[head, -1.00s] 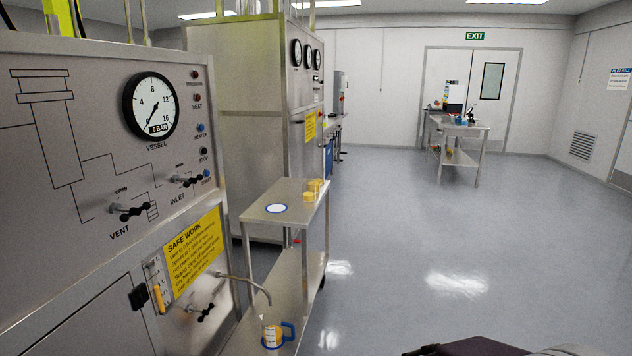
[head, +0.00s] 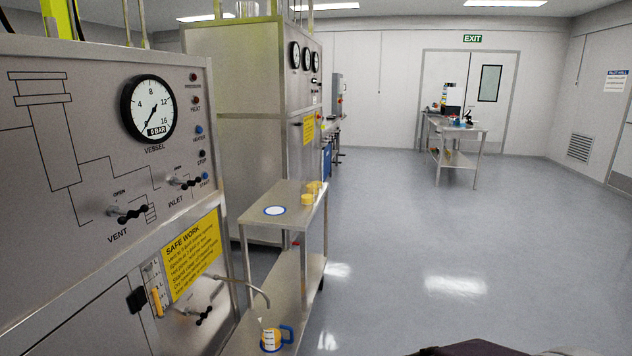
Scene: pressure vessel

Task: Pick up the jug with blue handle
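The jug with blue handle (head: 271,340) stands on the lower shelf of the steel trolley, near the bottom edge of the head view. It has a pale body with a yellowish band, a blue base and a blue handle (head: 287,334) on its right side. A bent metal spout (head: 256,287) from the panel ends just above it. Neither of my grippers is in view.
The steel trolley (head: 288,196) carries a blue-rimmed white disc (head: 275,210) and yellow containers (head: 308,199) on top. The control panel (head: 60,200) with gauge and valve handles fills the left. Open floor (head: 430,250) lies right. A bench (head: 452,128) stands far back.

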